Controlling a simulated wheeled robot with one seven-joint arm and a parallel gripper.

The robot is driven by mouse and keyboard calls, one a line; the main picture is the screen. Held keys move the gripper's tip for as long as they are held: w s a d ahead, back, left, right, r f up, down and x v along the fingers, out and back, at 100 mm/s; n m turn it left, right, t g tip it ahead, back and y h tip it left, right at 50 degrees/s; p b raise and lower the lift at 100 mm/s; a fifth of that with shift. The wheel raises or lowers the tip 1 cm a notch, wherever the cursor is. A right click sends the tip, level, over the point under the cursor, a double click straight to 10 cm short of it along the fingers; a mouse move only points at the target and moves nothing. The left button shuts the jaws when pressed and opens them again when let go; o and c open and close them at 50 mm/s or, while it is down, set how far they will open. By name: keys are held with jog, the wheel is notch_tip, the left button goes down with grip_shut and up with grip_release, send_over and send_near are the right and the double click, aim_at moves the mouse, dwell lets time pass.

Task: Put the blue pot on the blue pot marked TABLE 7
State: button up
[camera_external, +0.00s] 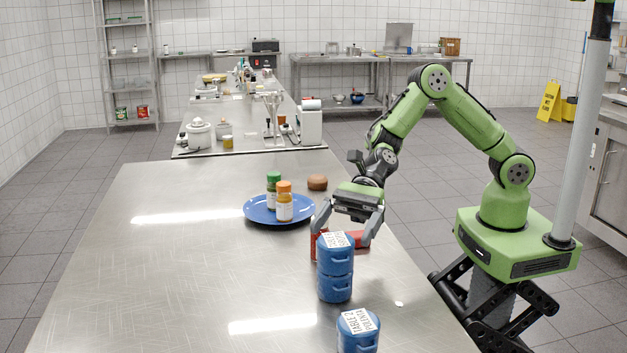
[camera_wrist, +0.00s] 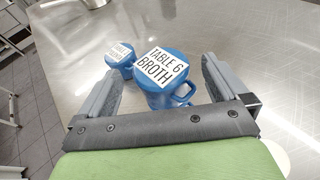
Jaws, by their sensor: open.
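Two blue pots stand stacked on the steel table. The upper blue pot (camera_external: 335,256) has a white lid label, which reads TABLE 6 BROTH in the wrist view (camera_wrist: 160,68). The lower blue pot (camera_external: 335,288) is directly beneath it; any label on it is hidden. Another blue pot (camera_external: 358,338) stands apart, nearer the external camera; its label starts with TABLE, but I cannot read the number surely. It also shows in the wrist view (camera_wrist: 121,63). My gripper (camera_external: 343,233) is open and empty at the stack's top, with the upper pot between the finger directions; contact is unclear.
A red can (camera_external: 314,246) and another red object (camera_external: 360,237) stand close behind the stack. A blue plate (camera_external: 258,216) holds a green-capped jar (camera_external: 273,188) and an orange-capped jar (camera_external: 284,204). A brown round object (camera_external: 317,183) is behind. The table's left side is clear.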

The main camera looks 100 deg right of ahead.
jog(key=s+d+r+n+g+h, duration=0.1)
jog(key=s+d+r+n+h, duration=0.2)
jog(key=s, duration=0.9)
jog(key=s+d+r+n+g+h, duration=0.1)
jog(key=s+d+r+n+h, duration=0.2)
jog(key=s+d+n, duration=0.7)
jog(key=s+d+r+n+g+h, duration=0.1)
jog(key=s+d+n+h, duration=0.4)
jog(key=s+n, duration=0.7)
jog(key=shift+s+d+r+n+g+p, duration=0.3)
jog(key=shift+s+d+r+n+p, duration=0.1)
jog(key=shift+s+d+r, duration=0.45)
